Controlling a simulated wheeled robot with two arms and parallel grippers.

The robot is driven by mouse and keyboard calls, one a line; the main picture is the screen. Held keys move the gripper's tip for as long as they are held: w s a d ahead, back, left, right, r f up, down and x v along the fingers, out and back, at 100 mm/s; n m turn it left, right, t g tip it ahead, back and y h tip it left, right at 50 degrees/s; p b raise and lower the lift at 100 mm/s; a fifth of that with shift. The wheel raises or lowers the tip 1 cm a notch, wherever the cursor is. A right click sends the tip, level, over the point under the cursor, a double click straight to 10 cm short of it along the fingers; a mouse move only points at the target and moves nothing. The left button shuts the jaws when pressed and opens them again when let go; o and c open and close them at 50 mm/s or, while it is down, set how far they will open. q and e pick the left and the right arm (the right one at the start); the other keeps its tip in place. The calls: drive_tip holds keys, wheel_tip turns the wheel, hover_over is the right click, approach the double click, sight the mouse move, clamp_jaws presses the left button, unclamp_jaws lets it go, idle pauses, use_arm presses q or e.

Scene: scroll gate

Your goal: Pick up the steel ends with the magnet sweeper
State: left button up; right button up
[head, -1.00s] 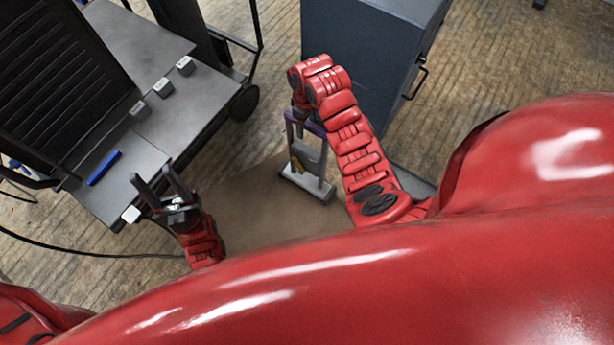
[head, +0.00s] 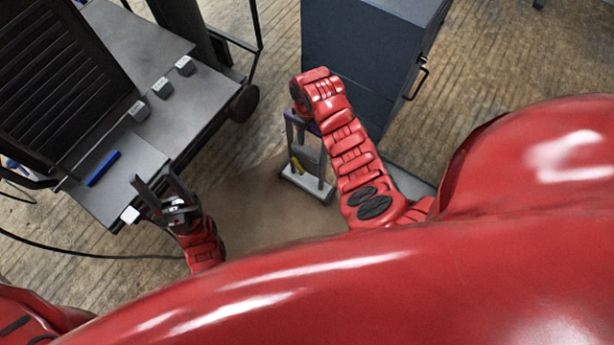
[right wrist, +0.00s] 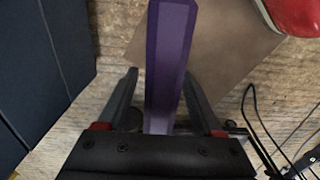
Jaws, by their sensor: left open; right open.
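The magnet sweeper (head: 309,185) stands upright on the brown mat, with a grey frame, a pale bottom bar and a yellow part. Its purple handle (right wrist: 168,60) runs between the fingers of my right gripper (right wrist: 159,78) in the right wrist view. The right gripper is open around the handle; I cannot tell whether either finger touches it. In the head view my right arm hides most of this gripper. My left gripper (head: 155,188) is open and empty beside the grey bench's near edge. I cannot make out any steel ends.
The brown mat (head: 250,205) lies on the wooden floor. A dark blue cabinet (head: 350,60) stands behind the sweeper. A grey bench (head: 190,95) at left holds small grey blocks (head: 162,87) and a blue bar (head: 103,168). A black cable (head: 100,253) crosses the floor.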

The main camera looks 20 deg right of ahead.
drive_tip(key=shift+f, duration=0.1)
drive_tip(key=shift+c, duration=0.3)
clamp_jaws()
